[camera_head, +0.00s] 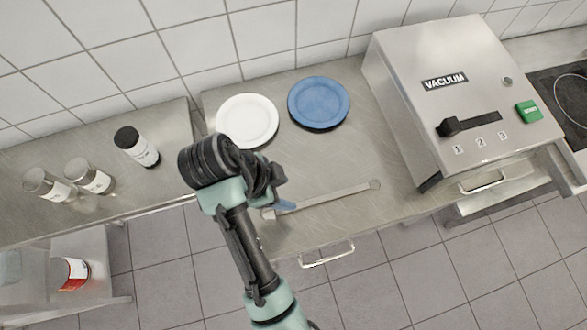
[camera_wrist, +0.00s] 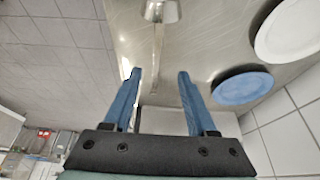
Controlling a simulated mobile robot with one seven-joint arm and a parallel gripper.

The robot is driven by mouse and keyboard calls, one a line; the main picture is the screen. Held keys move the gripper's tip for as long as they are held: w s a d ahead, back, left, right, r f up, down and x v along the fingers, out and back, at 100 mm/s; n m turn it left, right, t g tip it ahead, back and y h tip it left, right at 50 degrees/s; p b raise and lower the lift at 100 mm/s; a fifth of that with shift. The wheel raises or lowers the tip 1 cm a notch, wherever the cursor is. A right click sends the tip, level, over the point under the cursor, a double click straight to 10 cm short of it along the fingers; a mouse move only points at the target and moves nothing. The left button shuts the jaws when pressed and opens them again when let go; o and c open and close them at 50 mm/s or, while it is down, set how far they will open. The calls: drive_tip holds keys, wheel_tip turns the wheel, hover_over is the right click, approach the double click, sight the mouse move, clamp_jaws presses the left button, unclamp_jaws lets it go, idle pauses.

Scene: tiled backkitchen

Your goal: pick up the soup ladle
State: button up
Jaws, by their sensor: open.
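The metal soup ladle (camera_head: 335,195) lies on the steel counter near its front edge, its handle pointing right. In the wrist view its bowl (camera_wrist: 163,11) is at the top edge and its thin handle (camera_wrist: 157,55) runs down toward the gap between my fingers. My gripper (camera_head: 281,207) is over the left part of the ladle, near the bowl end, which it partly hides. In the wrist view my gripper (camera_wrist: 159,74) has its two blue fingers apart with nothing held. I cannot tell how far above the handle the fingertips are.
A white plate (camera_head: 247,120) and a blue plate (camera_head: 319,103) lie behind the ladle. A steel vacuum machine (camera_head: 440,100) stands to the right. A drawer handle (camera_head: 328,256) juts out in front.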

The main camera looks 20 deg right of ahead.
approach(310, 202)
drive_tip(key=shift+s+f, duration=0.1)
drive_tip(key=shift+f, duration=0.8)
drive_tip(key=shift+d+f+p, duration=0.2)
drive_tip(key=shift+f+p, duration=0.1)
drive_tip(key=shift+f, duration=0.25)
drive_tip(key=x, duration=0.2)
drive_tip(key=p+x, duration=0.1)
drive_tip(key=shift+d+f, duration=0.25)
drive_tip(key=shift+d, duration=0.2)
drive_tip(key=shift+d+f, duration=0.25)
drive_tip(key=shift+f, duration=0.4)
drive_tip(key=shift+c, duration=0.3)
clamp_jaws()
